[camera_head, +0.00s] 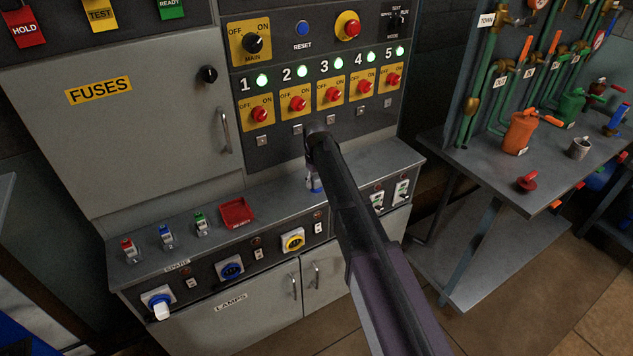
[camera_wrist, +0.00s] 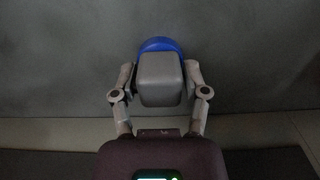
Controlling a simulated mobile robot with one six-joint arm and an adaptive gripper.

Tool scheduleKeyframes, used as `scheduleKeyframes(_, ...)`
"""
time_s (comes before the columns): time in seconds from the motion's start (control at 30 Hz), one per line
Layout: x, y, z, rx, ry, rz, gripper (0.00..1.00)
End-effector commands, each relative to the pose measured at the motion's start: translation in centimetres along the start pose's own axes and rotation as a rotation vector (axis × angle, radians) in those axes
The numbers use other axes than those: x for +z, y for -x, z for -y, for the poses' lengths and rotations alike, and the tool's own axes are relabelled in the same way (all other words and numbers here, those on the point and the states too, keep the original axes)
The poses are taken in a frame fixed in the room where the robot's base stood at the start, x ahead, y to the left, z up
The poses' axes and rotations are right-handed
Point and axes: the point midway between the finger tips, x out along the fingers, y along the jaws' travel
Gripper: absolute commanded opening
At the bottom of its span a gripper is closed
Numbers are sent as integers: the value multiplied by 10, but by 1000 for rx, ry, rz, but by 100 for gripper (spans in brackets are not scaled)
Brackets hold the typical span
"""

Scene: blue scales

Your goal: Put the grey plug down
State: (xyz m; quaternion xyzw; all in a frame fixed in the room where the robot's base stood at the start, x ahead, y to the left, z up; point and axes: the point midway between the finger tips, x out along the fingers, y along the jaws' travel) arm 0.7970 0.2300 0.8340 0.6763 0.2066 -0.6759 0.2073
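The grey plug (camera_wrist: 160,84) is a rounded grey block with a blue collar (camera_wrist: 160,45) at its far end. My gripper (camera_wrist: 160,76) has one finger on each side of the grey block and is shut on it. In the head view my arm hides most of the gripper and plug; a small blue and pale bit (camera_head: 314,183) shows beside the arm, over the ledge of the fuse cabinet. A dark grey surface lies behind the plug in the wrist view. I cannot tell whether the plug touches it.
Red, blue and green fuses (camera_head: 165,236) stand on the ledge (camera_head: 275,198) at left, beside a red tray (camera_head: 236,213). Sockets line the front below, one with a white plug (camera_head: 159,303). Switches fill the panel above. A workbench (camera_head: 500,178) with pipes stands at right.

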Motion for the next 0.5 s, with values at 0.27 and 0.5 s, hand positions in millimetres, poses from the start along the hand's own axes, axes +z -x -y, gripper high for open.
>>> scheduleKeyframes(0.27, 0, 0, 0, 0, 1, 0, 82)
scheduleKeyframes(0.5, 0, 1, 1, 0, 1, 0, 82)
